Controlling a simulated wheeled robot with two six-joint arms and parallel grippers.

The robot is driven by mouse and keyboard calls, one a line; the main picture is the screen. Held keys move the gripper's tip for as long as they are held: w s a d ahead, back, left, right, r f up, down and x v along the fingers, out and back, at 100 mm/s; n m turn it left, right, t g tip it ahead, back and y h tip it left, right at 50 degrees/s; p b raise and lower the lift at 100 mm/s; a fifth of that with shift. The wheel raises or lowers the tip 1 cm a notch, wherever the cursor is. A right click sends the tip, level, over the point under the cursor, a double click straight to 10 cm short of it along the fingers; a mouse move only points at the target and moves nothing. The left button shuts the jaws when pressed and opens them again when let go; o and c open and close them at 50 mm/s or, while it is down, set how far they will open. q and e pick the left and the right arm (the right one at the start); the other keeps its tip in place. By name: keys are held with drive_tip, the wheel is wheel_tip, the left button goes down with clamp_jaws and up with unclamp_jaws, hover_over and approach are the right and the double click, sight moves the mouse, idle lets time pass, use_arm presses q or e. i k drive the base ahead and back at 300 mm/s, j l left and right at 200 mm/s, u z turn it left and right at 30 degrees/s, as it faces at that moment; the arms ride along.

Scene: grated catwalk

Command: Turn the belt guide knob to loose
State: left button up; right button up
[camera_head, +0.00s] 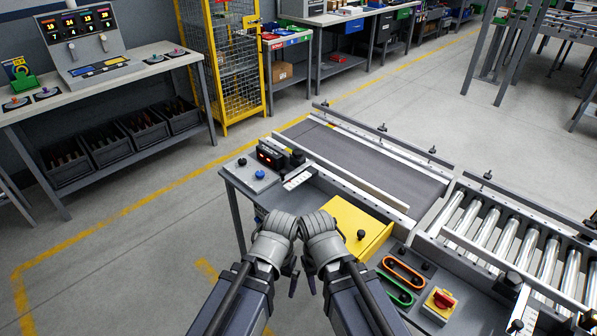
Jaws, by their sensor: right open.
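The belt conveyor (375,160) has a dark belt between pale guide rails, with small black knobs (382,127) along its far rail. A larger black knob (297,157) stands at the near left corner, beside a white marked plate (297,180). I cannot tell which is the belt guide knob, or read any loose mark. My left gripper (292,284) and right gripper (311,282) are close together in front of the conveyor, apart from these knobs. They are mostly hidden by my wrists. The right is open; the left's fingers are too hidden to judge. I see nothing held.
A yellow cover (350,222) with a black knob lies right of my wrists. A red-lit display (270,156) and blue button (260,174) stand left. A roller conveyor (500,235) adjoins. Floor at left is clear.

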sight(297, 152)
drive_tip(key=i+j+z, duration=0.6)
drive_tip(key=j+z, duration=0.2)
